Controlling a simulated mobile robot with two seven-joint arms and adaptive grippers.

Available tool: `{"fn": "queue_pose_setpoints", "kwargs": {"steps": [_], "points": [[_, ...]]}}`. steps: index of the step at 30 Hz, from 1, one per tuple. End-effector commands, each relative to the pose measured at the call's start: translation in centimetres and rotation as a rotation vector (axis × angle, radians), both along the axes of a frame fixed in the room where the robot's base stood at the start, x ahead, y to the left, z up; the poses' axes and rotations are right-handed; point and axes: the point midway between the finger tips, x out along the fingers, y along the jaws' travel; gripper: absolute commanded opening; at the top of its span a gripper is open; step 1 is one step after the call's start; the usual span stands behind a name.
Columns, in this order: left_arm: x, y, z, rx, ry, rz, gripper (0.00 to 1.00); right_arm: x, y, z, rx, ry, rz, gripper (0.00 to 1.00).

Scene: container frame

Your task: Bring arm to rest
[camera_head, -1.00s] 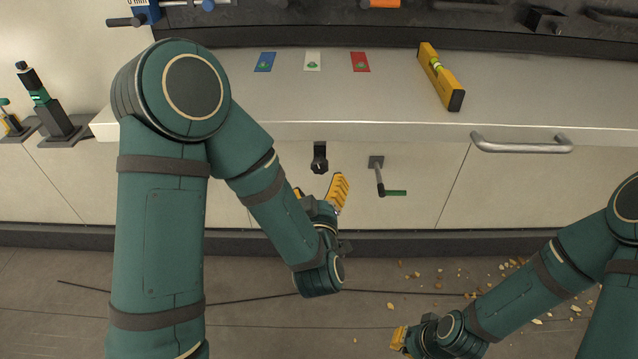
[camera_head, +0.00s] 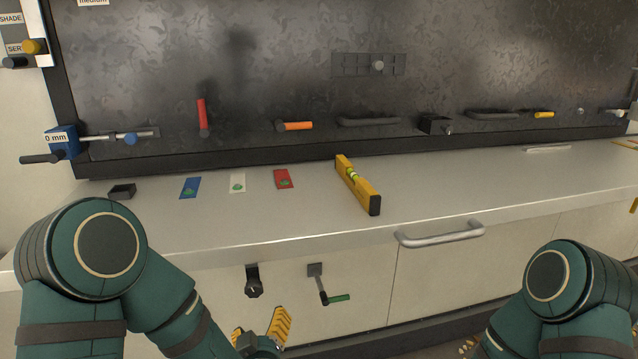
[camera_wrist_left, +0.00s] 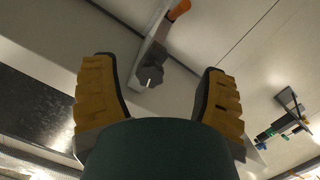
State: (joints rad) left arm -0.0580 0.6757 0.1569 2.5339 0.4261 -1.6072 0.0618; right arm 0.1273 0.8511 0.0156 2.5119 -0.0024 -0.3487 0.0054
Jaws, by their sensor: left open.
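My left gripper (camera_head: 262,326) is open and empty, low in front of the cabinet face, just below a black knob (camera_head: 253,286). The left wrist view shows its two yellow fingers wide apart (camera_wrist_left: 158,70), with a dark knob (camera_wrist_left: 150,78) seen through the gap. Nothing is between the fingertips. My right gripper (camera_head: 468,346) shows only as a bit of yellow at the bottom edge; its jaws are mostly hidden or cut off. Both arms are bent at the lower corners of the head view.
A green-handled lever (camera_head: 335,298) sticks out right of the knob, and a grey bar handle (camera_head: 440,235) further right. A yellow spirit level (camera_head: 358,186) and blue, white and red cards (camera_head: 284,179) lie on the counter (camera_head: 480,190). A dark panel stands behind.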

Motion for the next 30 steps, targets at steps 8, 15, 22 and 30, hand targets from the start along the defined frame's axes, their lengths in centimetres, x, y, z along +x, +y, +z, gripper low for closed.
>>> {"fn": "queue_pose_setpoints", "kwargs": {"steps": [8, 15, 22, 30], "points": [[-3.5, -2.6, -12.7, -0.076, 0.528, -0.283, 0.73, 0.0, 0.0, 0.0, 0.000, 0.000, 0.000, 0.00], [-11.3, -4.0, -20.4, -0.132, 0.975, -0.527, 0.73, 0.0, 0.0, 0.0, 0.000, 0.000, 0.000, 0.00], [-16.3, -4.1, -22.7, -0.159, 1.199, -0.649, 0.73, 0.0, 0.0, 0.0, 0.000, 0.000, 0.000, 0.00], [-16.9, -4.1, -22.9, -0.161, 1.226, -0.664, 0.73, 0.0, 0.0, 0.0, 0.000, 0.000, 0.000, 0.00]]}}
